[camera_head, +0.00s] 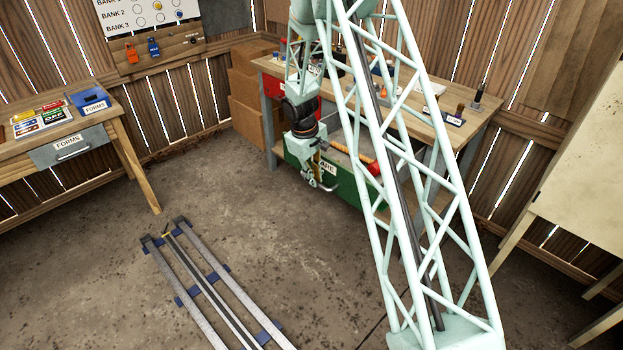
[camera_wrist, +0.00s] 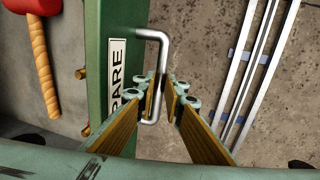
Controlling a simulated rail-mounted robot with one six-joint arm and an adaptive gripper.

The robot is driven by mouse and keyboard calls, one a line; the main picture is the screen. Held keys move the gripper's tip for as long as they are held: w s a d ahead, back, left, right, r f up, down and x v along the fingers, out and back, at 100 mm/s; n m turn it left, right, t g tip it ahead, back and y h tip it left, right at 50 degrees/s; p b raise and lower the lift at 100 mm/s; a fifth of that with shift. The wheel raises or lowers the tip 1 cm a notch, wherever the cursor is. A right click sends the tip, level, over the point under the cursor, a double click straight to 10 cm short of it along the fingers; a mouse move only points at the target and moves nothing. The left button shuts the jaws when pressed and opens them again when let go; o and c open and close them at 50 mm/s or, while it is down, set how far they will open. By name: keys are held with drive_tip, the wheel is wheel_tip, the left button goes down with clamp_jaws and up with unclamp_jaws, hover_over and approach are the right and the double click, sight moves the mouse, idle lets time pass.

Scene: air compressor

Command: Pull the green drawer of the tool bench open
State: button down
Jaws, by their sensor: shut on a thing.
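The green drawer (camera_head: 347,188) of the tool bench (camera_head: 480,108) stands out from under the bench top. Its green front also shows in the wrist view (camera_wrist: 108,30), with a label partly reading "PARE". Behind that front, the grey inside shows with a red-headed mallet (camera_wrist: 43,60) in it. The drawer's metal bar handle (camera_wrist: 152,34) sticks out from the front. My gripper (camera_wrist: 164,92) is shut on the handle bar, one finger on each side of it. In the head view my gripper (camera_head: 318,178) is at the drawer front, which it partly hides.
Open concrete floor (camera_head: 240,215) lies in front of the drawer. Floor rails (camera_head: 207,280) run at the lower left. A desk with a grey forms drawer (camera_head: 70,147) stands at the left. Cardboard boxes (camera_head: 247,95) stand left of the bench, and a pale cabinet (camera_head: 585,170) is at the right.

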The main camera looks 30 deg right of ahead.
drive_tip(key=c, duration=2.7)
unclamp_jaws()
drive_tip(key=shift+r, duration=0.2)
drive_tip(key=shift+s+a+r, duration=0.1)
drive_tip(key=shift+a+r, duration=0.25)
drive_tip(key=shift+r, duration=1.55)
drive_tip(key=shift+s+a+r, duration=0.15)
drive_tip(key=shift+a+r, duration=0.25)
drive_tip(key=shift+r, duration=1.5)
drive_tip(key=shift+s+a+r, duration=0.1)
drive_tip(key=shift+a+r, duration=0.25)
drive_tip(key=shift+r, duration=1.55)
